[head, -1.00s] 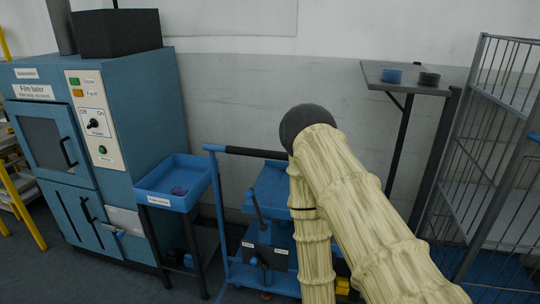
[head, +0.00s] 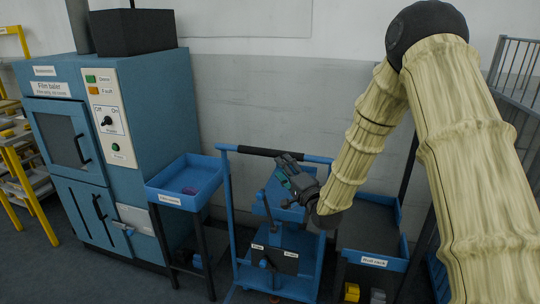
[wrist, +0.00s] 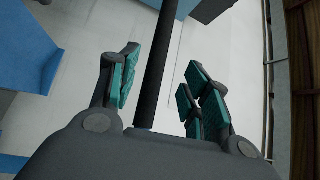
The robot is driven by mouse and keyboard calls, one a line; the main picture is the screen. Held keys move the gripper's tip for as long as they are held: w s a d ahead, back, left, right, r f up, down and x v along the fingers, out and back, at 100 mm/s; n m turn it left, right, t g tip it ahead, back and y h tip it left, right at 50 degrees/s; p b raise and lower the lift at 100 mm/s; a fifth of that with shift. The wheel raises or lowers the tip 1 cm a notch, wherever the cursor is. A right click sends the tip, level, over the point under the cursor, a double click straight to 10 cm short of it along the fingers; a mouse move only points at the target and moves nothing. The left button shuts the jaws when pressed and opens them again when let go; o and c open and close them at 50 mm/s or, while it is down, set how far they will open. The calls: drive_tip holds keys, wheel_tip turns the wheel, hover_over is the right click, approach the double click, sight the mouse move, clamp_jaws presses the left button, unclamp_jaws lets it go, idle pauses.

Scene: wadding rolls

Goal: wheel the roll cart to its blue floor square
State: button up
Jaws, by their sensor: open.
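The roll cart (head: 228,215) is a blue frame with a black-gripped handle bar (head: 263,152) across its top, in the middle of the head view. It stands by the wall. My gripper (head: 287,172) is open and empty just below and right of the grip in the head view. In the wrist view, a dark bar (wrist: 156,70), apparently the handle grip, runs between the teal-padded fingers (wrist: 160,92). Its depth relative to the fingertips is hard to judge, and no finger is closed on it.
The blue film baler (head: 150,140) stands at the left, with a blue tray (head: 167,198) on a stand between it and the cart. A wire cage (head: 520,75) is at the far right. Grey floor shows in front.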

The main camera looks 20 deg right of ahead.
sight(272, 156)
drive_tip(key=p+x, duration=0.1)
drive_tip(key=x, duration=0.9)
drive_tip(key=shift+a+f+p, duration=0.1)
drive_tip(key=shift+p, duration=0.2)
clamp_jaws()
